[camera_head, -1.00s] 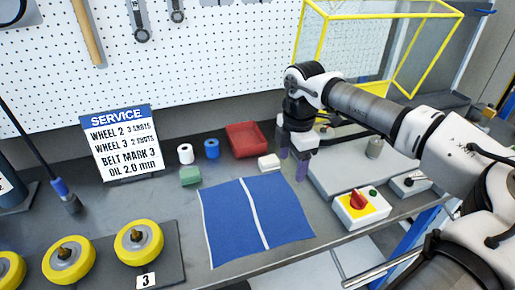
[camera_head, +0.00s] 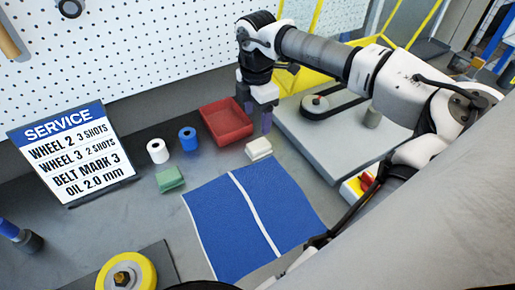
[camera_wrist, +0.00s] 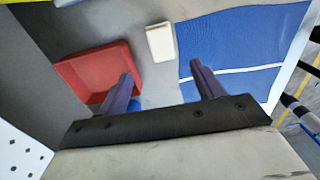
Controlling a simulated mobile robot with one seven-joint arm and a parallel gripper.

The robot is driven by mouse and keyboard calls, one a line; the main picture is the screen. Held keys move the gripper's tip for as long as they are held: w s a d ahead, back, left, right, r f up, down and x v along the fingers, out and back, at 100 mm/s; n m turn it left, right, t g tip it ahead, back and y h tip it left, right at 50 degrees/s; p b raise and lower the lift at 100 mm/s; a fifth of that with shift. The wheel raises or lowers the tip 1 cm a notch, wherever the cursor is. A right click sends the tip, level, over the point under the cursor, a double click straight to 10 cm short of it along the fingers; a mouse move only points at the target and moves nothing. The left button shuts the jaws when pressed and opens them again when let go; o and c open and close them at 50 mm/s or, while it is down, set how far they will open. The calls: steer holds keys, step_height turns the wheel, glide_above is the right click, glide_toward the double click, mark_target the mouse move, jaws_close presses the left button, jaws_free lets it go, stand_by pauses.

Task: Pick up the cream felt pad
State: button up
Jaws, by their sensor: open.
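The cream felt pad (camera_head: 258,149) is a small pale block. It lies flat on the grey bench between the red tray and the blue mat. In the wrist view the pad (camera_wrist: 160,42) is ahead of the fingertips, roughly in line with the gap between them. My gripper (camera_head: 258,118) is open and empty, pointing down above the bench just behind the pad. The two purple fingers of my gripper (camera_wrist: 161,72) are spread apart and do not touch the pad.
A red tray (camera_head: 226,134) sits left of the pad. The blue mat (camera_head: 222,215) with a white stripe lies in front. A green block (camera_head: 169,179), white roll (camera_head: 157,151) and blue roll (camera_head: 187,138) stand farther left. A grey belt unit (camera_head: 335,150) is at right.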

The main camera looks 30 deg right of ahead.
steer(key=b, duration=0.2)
glide_above(259, 144)
steer(key=f, duration=0.5)
steer(key=shift+w+a+f, duration=0.15)
steer(key=shift+w+a, duration=0.05)
steer(key=shift+w, duration=0.05)
steer(key=shift+s+d+f+b, duration=0.1)
steer(key=shift+f+b, duration=0.15)
steer(key=shift+f, duration=1.1)
steer(key=shift+s+d+f+b, duration=0.1)
steer(key=shift+f+b, duration=0.1)
steer(key=shift+f, duration=1.15)
steer(key=shift+c, duration=0.2)
steer(key=c, duration=1)
steer(key=shift+r, duration=0.15)
